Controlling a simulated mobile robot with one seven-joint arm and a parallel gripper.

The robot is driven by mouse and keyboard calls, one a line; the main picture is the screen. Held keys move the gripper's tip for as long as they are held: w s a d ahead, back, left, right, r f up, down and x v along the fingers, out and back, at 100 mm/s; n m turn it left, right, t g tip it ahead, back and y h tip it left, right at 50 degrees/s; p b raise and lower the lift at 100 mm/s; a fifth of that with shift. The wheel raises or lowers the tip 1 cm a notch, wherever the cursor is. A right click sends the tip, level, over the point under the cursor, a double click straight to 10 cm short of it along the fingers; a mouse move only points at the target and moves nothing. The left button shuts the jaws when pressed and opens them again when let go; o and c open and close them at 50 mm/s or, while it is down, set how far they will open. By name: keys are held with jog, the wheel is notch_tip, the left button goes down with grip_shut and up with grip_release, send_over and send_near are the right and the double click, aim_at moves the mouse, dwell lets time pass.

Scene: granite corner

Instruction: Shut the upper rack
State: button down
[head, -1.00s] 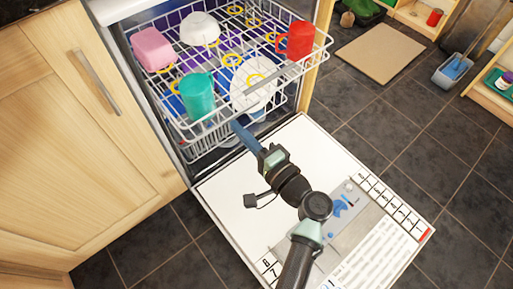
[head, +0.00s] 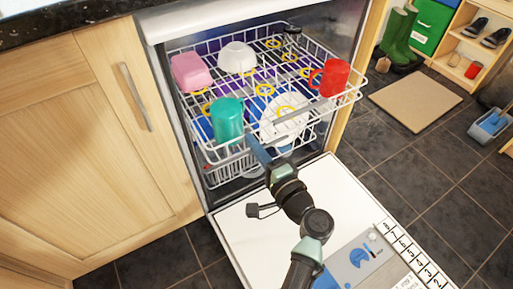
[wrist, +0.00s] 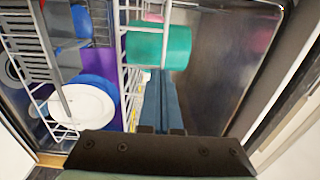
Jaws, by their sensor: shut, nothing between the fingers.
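The upper rack (head: 350,99) is a white wire basket, pulled out of the open dishwasher over its lowered door. In it are a pink cup (head: 190,72), a white bowl (head: 237,57), a teal cup (head: 228,120) and a red mug (head: 334,78). My gripper (head: 254,146) is shut and empty, its blue fingers at the rack's front side, just right of and below the teal cup. In the wrist view the shut fingers (wrist: 159,82) point towards the teal cup (wrist: 160,44), beside the rack's white wires (wrist: 126,55). I cannot tell whether they touch the rack.
The lowered door (head: 335,190) lies under my arm. A wooden cabinet (head: 80,150) stands close on the left. A white plate (head: 284,120) shows among the wires; its level is unclear. Dark floor tiles on the right are free up to a beige mat (head: 415,98).

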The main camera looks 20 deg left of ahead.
jog(key=b+x, duration=0.6)
jog(key=x, duration=0.7)
jog(key=shift+w+a+f+b, duration=0.15)
jog(key=shift+w+a+b, duration=0.05)
jog(key=shift+a+b, duration=0.1)
jog(key=shift+w+a, duration=0.15)
jog(key=shift+a, duration=0.05)
jog(key=shift+a+r, duration=0.1)
jog(key=shift+r, duration=0.3)
jog(key=shift+a, duration=0.1)
